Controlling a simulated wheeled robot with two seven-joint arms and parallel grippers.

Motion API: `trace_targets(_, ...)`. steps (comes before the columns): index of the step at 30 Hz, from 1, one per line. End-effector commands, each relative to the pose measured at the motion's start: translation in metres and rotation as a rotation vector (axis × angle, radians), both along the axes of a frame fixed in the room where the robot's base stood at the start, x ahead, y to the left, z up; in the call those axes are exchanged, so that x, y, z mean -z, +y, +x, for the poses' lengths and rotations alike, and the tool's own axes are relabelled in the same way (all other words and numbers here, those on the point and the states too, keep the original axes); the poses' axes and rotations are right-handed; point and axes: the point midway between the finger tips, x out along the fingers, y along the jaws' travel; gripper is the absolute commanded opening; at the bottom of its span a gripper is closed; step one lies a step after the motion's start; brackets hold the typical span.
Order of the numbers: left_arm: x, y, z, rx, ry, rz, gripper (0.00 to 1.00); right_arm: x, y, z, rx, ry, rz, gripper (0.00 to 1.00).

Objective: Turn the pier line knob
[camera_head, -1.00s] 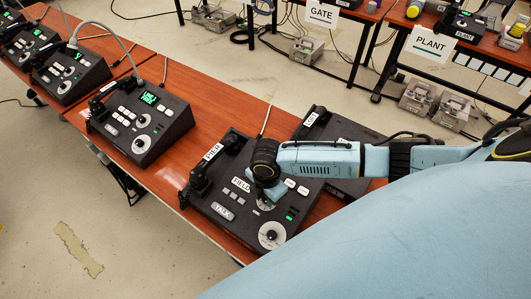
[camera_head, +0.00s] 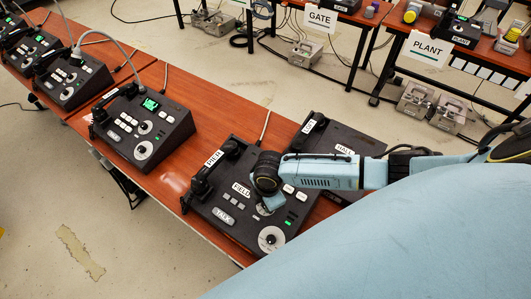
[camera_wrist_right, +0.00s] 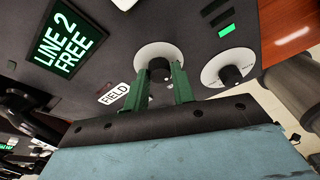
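The pier phone (camera_head: 215,212) is a dark desk set with a "PIER" label on its handset, on the wooden table. My right gripper (camera_head: 270,204) is over its upper right part, and my arm hides the display there. In the right wrist view, a black knob (camera_wrist_right: 159,69) on a white dial sits next to a "FIELD" label and a green "LINE 2 FREE" display (camera_wrist_right: 63,40). The green fingers of my right gripper (camera_wrist_right: 159,75) stand apart on either side of this knob; firm contact is not clear. My left gripper is not in view.
A second dial knob (camera_head: 270,238) is at the pier phone's near right corner; it also shows in the right wrist view (camera_wrist_right: 230,74). Another phone (camera_head: 340,140) stands close behind, partly under my arm. More phones (camera_head: 150,122) stand left along the table.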

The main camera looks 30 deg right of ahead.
Motion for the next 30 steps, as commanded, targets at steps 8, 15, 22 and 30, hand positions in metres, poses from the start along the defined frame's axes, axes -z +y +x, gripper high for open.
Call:
trace_targets(8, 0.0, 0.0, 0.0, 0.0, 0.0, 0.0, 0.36, 0.0, 0.0, 0.0, -0.001, 0.0, 0.0, 0.46)
trace_targets(15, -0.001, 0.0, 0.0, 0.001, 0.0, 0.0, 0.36, -0.005, 0.0, 0.0, -0.001, -0.001, 0.0, 0.46)
trace_targets(22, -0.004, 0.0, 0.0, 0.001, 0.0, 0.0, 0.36, -0.04, -0.001, -0.002, -0.002, -0.004, 0.001, 0.46)
trace_targets(30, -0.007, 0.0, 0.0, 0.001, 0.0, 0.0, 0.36, -0.099, -0.002, -0.007, -0.002, -0.004, 0.001, 0.46)
